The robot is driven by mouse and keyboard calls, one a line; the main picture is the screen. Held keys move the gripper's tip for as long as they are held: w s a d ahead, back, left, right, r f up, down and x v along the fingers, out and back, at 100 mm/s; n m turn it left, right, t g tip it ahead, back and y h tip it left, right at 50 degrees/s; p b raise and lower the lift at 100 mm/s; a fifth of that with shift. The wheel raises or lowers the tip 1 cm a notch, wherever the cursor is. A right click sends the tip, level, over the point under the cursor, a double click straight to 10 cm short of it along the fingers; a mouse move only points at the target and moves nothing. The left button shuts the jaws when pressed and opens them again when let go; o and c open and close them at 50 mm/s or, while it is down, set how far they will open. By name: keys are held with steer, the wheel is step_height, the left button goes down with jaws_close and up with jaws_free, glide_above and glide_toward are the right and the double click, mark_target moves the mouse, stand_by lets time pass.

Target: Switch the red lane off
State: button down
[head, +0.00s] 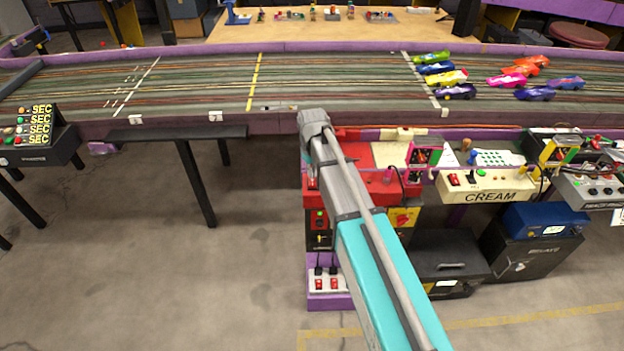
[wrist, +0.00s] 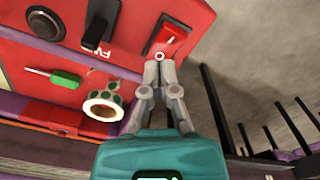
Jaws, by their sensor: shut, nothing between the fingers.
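The red lane's control box (head: 378,190) stands at the near edge of the track in the head view, partly covered by my arm. In the wrist view, its red panel (wrist: 135,22) carries a red rocker switch (wrist: 168,38) on a dark plate at the right end. My gripper (wrist: 160,60) is shut and empty, with its fingertips right at the rocker's lower edge. I cannot tell whether they touch it or which way it is set. My gripper is hidden in the head view.
In the wrist view, a black lever switch (wrist: 100,25), a round black knob (wrist: 45,22), a green-handled screwdriver (wrist: 65,80) and a tape roll (wrist: 103,105) lie left of my fingers. The cream station (head: 485,186) stands to the right. Floor at left is open.

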mark_target(313, 180)
steer(key=shift+r+p, duration=2.55)
steer(key=shift+r, duration=0.25)
steer(key=s+d+r+m+p, duration=0.3)
steer(key=s+d+r+p, duration=0.1)
steer(key=s+d, duration=0.3)
steer(key=s+d+r+m+p, duration=0.3)
steer(key=s+d+r+p, duration=0.2)
steer(key=s, duration=0.7)
steer(key=shift+d+r+p, duration=0.3)
steer(key=shift+d, duration=0.9)
steer(key=shift+a, duration=0.2)
